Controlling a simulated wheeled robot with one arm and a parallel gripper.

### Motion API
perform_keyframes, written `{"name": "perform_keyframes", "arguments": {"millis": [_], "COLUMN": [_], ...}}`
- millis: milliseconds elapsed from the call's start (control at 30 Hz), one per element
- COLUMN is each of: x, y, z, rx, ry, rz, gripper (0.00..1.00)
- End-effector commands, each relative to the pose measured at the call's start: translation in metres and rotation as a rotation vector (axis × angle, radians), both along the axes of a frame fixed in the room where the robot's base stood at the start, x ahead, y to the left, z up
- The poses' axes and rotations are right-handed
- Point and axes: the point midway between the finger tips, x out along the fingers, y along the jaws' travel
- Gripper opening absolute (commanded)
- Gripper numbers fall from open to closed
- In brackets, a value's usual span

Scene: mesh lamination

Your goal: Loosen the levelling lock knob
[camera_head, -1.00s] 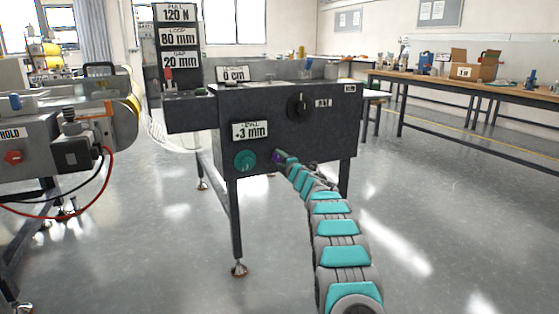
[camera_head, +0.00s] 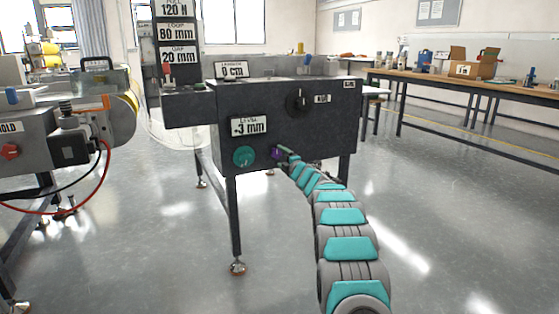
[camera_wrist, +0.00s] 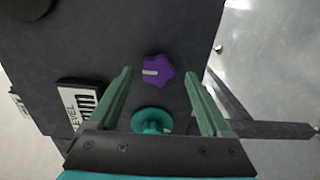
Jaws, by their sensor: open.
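A purple star-shaped knob, which looks like the levelling lock knob (camera_wrist: 158,71), has a pale mark on its left arm and sits on the dark machine panel. In the head view it shows small (camera_head: 276,153), just left of my arm's end. My gripper (camera_wrist: 159,72) is open. In the wrist view its two green fingers lie left and right of the knob with a gap on each side; I cannot tell how deep they reach. A teal round knob (camera_wrist: 151,120) shows nearer the gripper's base, also in the head view (camera_head: 244,156). The level sign (camera_head: 249,127) reads -3 mm.
The dark panel (camera_head: 330,130) also bears a black rotary knob (camera_head: 298,102) above. Signs with readings stand at its upper left (camera_head: 175,33). A machine with a red cable (camera_head: 95,188) is at left. A workbench (camera_head: 470,88) is far right. Floor between is clear.

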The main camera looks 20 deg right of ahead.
Motion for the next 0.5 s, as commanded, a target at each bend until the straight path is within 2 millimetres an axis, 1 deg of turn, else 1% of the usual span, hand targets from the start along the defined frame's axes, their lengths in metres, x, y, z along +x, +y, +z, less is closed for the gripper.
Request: {"name": "perform_keyframes", "arguments": {"millis": [300, 500], "x": [-0.033, -0.045], "y": [-0.001, -0.001], "z": [0.001, 0.001], "rx": [0.000, -0.001], "ry": [0.000, -0.001], "rz": [-0.001, 0.002], "gripper": [0.82, 0.82]}}
